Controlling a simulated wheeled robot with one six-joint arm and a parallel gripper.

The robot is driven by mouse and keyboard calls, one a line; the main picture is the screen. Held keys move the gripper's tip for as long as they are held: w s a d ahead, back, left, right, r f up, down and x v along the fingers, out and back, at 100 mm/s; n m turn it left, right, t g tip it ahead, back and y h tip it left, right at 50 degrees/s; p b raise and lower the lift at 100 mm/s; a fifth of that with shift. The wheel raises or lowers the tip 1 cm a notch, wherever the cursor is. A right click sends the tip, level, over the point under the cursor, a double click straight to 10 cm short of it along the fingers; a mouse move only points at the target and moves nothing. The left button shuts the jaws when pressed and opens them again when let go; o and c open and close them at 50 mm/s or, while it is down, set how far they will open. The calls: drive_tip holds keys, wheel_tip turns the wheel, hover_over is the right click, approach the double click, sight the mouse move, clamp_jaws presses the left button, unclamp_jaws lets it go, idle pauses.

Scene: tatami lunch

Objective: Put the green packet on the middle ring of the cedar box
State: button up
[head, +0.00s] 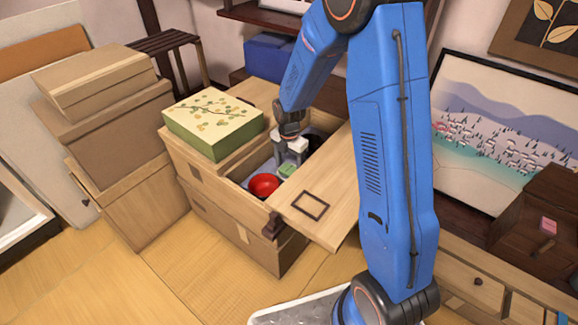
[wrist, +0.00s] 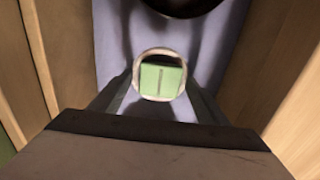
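The cedar box (head: 228,225) stands open on the mat, its lid board pushed to the right. The green packet (head: 287,170) lies inside, just right of a red bowl (head: 264,185). In the wrist view the packet (wrist: 161,80) sits within the outline of a pale round ring (wrist: 161,50), on or in it; other rings do not show, so I cannot tell which one this is. My gripper (head: 291,157) reaches down into the box at the packet. In the wrist view the fingers of my gripper (wrist: 160,92) are apart, one on each side of the ring, with gaps to the packet.
A dark round bowl (wrist: 180,4) lies close beyond the ring on the lilac lining (wrist: 118,45). A green patterned gift box (head: 214,123) sits on the cedar box's left part. The lid board (head: 322,190) overhangs the right. Stacked cardboard boxes (head: 112,115) stand left.

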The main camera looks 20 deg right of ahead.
sight(289, 169)
drive_tip(key=shift+r, duration=0.1)
wheel_tip(289, 169, up, 11)
drive_tip(key=s+d+r+m+t, duration=0.1)
drive_tip(key=s+d+r+m, duration=0.2)
drive_tip(key=s+r+m, duration=0.6)
drive_tip(key=s+d+r+m+t, duration=0.2)
drive_tip(key=s+r+m, duration=0.2)
drive_tip(key=s+m, duration=0.4)
drive_tip(key=s+d+r+m+t, duration=0.1)
drive_tip(key=s+r+m, duration=0.4)
drive_tip(key=s, duration=1.1)
drive_tip(key=shift+s+d+m+t, duration=0.2)
drive_tip(key=shift+d+m+t, duration=0.25)
drive_tip(key=shift+m, duration=1.15)
